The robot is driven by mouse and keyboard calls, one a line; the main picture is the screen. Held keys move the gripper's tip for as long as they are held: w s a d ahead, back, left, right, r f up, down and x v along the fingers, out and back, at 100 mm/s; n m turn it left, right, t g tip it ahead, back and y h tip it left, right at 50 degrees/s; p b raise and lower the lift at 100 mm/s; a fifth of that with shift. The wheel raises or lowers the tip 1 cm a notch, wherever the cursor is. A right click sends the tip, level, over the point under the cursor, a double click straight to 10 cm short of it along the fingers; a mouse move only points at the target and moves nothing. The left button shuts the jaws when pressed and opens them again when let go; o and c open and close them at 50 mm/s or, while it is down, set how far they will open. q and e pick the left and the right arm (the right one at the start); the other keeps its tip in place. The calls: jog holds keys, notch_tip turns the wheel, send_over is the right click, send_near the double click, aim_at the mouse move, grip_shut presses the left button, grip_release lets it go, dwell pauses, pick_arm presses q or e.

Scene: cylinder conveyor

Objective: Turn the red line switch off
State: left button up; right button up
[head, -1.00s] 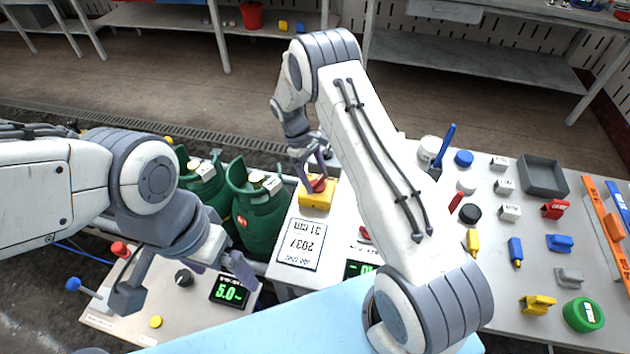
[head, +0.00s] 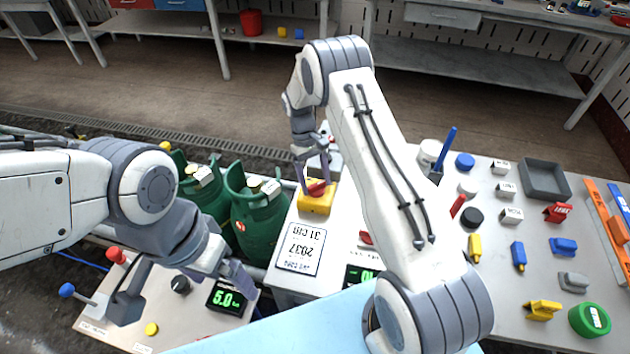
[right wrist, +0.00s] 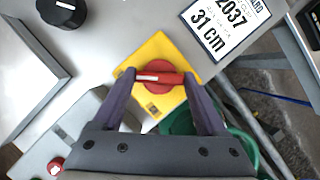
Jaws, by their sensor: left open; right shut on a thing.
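My right gripper (right wrist: 158,80) is shut on the red handle, one finger at each end. In the head view my right gripper (head: 316,172) comes down on the switch from above and partly hides it. My left gripper (head: 182,290) is open and empty over the left control panel.
A card reading 2037 and 31 cm (head: 301,248) lies beside the switch. Green gas cylinders (head: 258,215) stand to its left. The left panel has a 5.0 display (head: 224,298) and a blue-knobbed lever (head: 68,290). Several coloured blocks and a grey tray (head: 543,177) stand right.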

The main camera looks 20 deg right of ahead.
jog(key=o, duration=1.3)
jog(key=b+v, duration=0.2)
jog(key=v, duration=0.8)
jog(key=shift+r, duration=0.3)
jog(key=shift+f, duration=0.15)
jog(key=p+x, duration=0.2)
jog(key=x, duration=0.8)
jog(key=shift+f, duration=0.15)
jog(key=shift+n, duration=0.3)
